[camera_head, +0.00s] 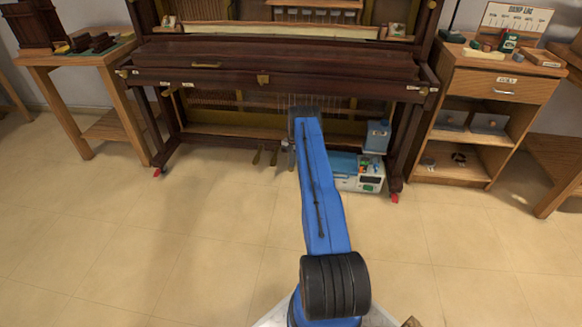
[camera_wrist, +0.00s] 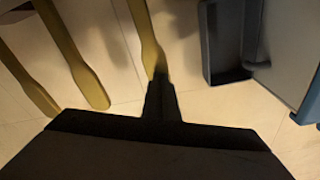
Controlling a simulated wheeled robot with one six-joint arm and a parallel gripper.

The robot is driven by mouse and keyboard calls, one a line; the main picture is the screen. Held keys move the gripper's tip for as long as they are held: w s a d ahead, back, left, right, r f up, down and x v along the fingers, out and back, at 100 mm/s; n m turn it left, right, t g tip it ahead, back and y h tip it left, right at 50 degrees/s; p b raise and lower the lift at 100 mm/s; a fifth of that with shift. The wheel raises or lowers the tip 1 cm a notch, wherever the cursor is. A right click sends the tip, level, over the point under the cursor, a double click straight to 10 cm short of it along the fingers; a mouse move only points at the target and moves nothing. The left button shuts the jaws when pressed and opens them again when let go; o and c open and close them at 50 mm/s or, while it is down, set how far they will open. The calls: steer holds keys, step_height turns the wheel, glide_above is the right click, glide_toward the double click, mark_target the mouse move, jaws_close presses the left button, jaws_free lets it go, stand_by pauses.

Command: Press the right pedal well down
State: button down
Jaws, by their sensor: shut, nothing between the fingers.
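Three brass pedals show in the wrist view: a left pedal (camera_wrist: 32,92), a middle pedal (camera_wrist: 80,68) and the right pedal (camera_wrist: 147,35). My gripper (camera_wrist: 160,72) is shut and empty. Its dark tip overlaps the rounded end of the right pedal in the wrist view; I cannot tell whether it touches. In the head view the left pedal (camera_head: 257,157) and middle pedal (camera_head: 274,157) hang below the piano (camera_head: 200,132).
A dark grey open holder (camera_wrist: 222,45) stands close to the right of the right pedal in the wrist view. A pale blue box (camera_wrist: 292,65) is beyond it.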

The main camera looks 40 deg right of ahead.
steer(key=shift+f, duration=0.3)
steer(key=shift+w+d+r, duration=0.25)
steer(key=shift+d+r, duration=0.05)
steer(key=shift+d, duration=0.45)
steer(key=shift+w+d+r, duration=0.2)
steer(key=shift+d+r, duration=0.05)
steer(key=shift+d, duration=0.45)
step_height(320, 180, up, 7)
steer(key=shift+d+r, duration=0.2)
steer(key=shift+d, duration=0.1)
steer(key=shift+w, duration=0.1)
